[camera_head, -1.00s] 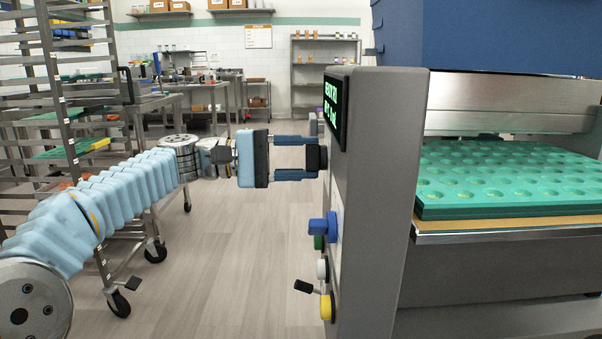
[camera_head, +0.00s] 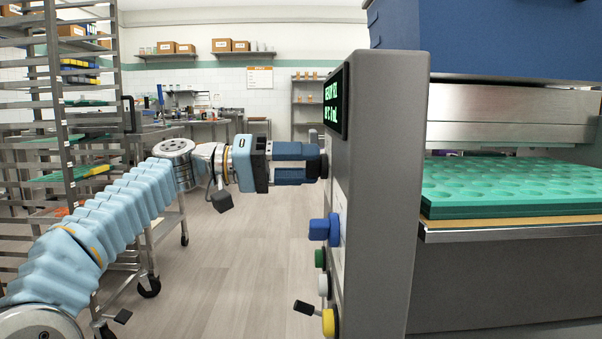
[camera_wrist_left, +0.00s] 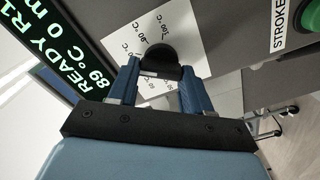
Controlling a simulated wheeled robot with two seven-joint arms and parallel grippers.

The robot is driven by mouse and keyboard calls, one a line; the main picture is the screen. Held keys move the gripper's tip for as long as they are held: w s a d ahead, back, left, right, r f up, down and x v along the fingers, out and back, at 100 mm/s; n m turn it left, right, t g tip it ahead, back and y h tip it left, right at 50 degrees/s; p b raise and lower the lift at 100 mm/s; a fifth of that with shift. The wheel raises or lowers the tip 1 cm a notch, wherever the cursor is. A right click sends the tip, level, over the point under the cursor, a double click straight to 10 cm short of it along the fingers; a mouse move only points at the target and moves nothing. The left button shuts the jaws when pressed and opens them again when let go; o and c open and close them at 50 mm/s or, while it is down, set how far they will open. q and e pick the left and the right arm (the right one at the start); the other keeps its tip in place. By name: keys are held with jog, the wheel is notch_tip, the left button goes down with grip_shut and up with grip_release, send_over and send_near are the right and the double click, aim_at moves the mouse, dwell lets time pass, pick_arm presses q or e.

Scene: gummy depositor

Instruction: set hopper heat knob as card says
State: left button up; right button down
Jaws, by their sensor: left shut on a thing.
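The black heat knob (camera_wrist_left: 160,62) sits on a white dial plate (camera_wrist_left: 187,30) with printed °C marks; "80 °C" and "100 °C" seem readable. My left gripper (camera_head: 318,166) reaches the panel's left-facing side in the head view. In the left wrist view its two blue fingers (camera_wrist_left: 153,84) are shut on the knob, one on each side. The knob's pointer direction is hard to tell. The display (camera_wrist_left: 80,75) shows green text, "READY R1" and "89 °C", partly cut off; it also shows in the head view (camera_head: 335,102). My right gripper is out of view.
Below on the panel are a blue knob (camera_head: 325,229), a green button (camera_head: 320,258), a white button (camera_head: 323,285) and a yellow part (camera_head: 329,322) near a small black lever (camera_head: 303,307). A green mould tray (camera_head: 510,187) lies right. A rack (camera_head: 60,150) stands left.

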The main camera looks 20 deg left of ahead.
pick_arm(q)
jog(key=shift+f+m, duration=0.1)
jog(key=shift+m, duration=0.3)
jog(key=o, duration=1.1)
jog(key=shift+c, duration=0.2)
jog(key=shift+a, duration=0.1)
jog(key=p+v, duration=0.1)
jog(key=v, duration=1.2)
jog(key=shift+a, duration=0.3)
jog(key=shift+s, duration=0.1)
